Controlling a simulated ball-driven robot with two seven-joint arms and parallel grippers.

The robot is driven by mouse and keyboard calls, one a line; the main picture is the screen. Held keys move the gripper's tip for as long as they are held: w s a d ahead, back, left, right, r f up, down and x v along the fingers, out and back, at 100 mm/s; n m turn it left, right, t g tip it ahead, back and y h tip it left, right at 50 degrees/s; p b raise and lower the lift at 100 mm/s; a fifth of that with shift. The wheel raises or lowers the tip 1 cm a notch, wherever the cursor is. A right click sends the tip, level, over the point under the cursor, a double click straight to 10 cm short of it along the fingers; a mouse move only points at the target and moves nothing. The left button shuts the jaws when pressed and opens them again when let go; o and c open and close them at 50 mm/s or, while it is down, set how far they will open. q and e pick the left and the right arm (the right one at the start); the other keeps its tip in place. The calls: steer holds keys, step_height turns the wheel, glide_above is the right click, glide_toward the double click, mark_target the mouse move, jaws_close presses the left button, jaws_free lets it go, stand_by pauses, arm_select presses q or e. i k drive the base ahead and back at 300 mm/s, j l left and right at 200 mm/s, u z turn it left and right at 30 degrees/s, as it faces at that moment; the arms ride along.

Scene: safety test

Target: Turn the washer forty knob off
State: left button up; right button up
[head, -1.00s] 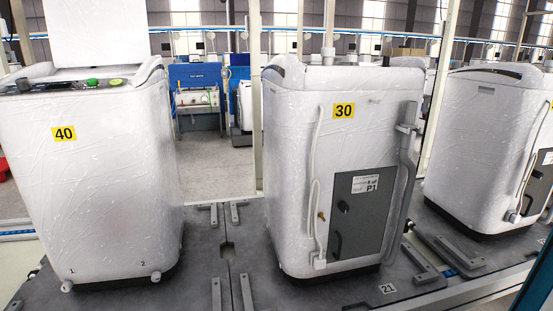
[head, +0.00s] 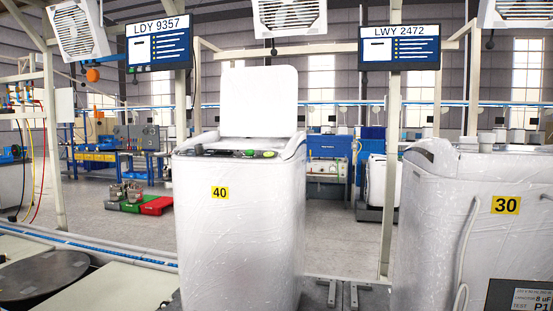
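The washer marked 40 (head: 238,235) stands upright in the middle of the head view, wrapped in clear film, with its white lid (head: 258,102) raised. A dark control panel (head: 222,153) runs along its top front edge. A green part (head: 247,153) that looks like a knob sits on the panel, with a yellow-green part (head: 270,154) to its right. A small dark part (head: 199,149) stands at the panel's left end. Which of these is the knob, and its setting, are too small to tell. Neither of my grippers is in view.
The washer marked 30 (head: 440,215) stands to the right, cut by the frame edge. Two screens (head: 158,45) (head: 400,48) hang above. A dark round plate (head: 40,275) lies at the lower left. Red and green bins (head: 150,203) sit on the open floor behind.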

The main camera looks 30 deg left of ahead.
mark_target(199, 147)
steer(key=u, duration=1.35)
steer(key=i+z, duration=0.35)
steer(key=i+j+z, duration=0.2)
steer(key=z, duration=0.2)
steer(key=i, duration=0.1)
